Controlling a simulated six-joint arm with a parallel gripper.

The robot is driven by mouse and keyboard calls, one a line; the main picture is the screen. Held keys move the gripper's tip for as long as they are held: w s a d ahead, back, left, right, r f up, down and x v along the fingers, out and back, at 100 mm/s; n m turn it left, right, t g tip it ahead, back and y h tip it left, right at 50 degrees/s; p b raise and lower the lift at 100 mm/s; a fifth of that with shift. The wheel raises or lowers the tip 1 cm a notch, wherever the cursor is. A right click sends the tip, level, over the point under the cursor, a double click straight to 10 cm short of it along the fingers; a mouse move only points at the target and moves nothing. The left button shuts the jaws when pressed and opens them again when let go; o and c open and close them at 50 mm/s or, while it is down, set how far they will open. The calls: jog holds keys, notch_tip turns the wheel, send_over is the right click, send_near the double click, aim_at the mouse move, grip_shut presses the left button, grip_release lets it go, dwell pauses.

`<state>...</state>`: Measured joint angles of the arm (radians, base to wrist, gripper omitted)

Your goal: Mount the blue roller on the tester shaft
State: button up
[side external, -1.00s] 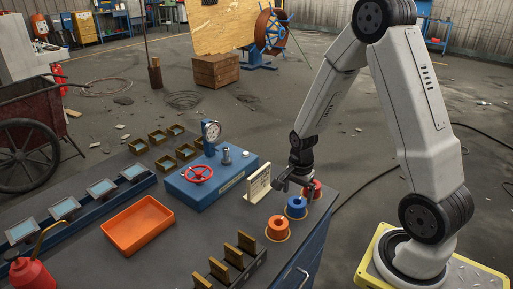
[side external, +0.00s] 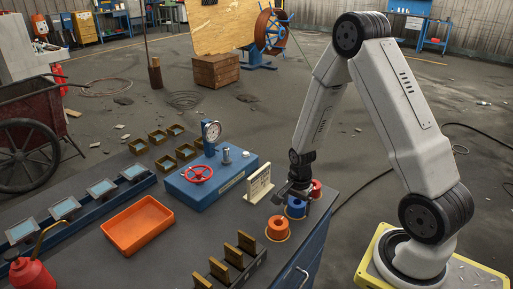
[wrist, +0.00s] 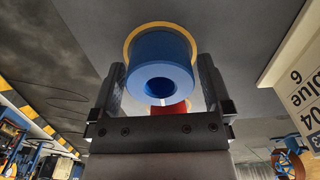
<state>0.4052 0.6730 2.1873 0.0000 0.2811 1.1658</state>
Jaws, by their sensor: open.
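The blue roller (side external: 296,208) stands on the bench near its right edge, between the orange roller and the red roller. My gripper (side external: 294,190) is low over it. In the wrist view the blue roller (wrist: 160,68) shows its hole and sits between the two open fingers of my gripper (wrist: 160,85). I cannot tell whether either finger touches it. The tester (side external: 212,180) is a blue box with a red handwheel, a dial gauge and short upright metal posts; the shaft (side external: 226,156) appears to be one of these posts. It is bare.
The orange roller (side external: 278,228) stands in front of the blue one and the red roller (side external: 316,189) behind it. A white sign (side external: 259,184) stands close to the left of my gripper. An orange tray (side external: 138,225) and a slotted rack (side external: 232,262) are on the bench.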

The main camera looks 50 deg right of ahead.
dwell(0.5)
jog(key=c, duration=1.3)
notch_tip(320, 180, up, 10)
jog(key=shift+w, duration=0.1)
dwell(0.6)
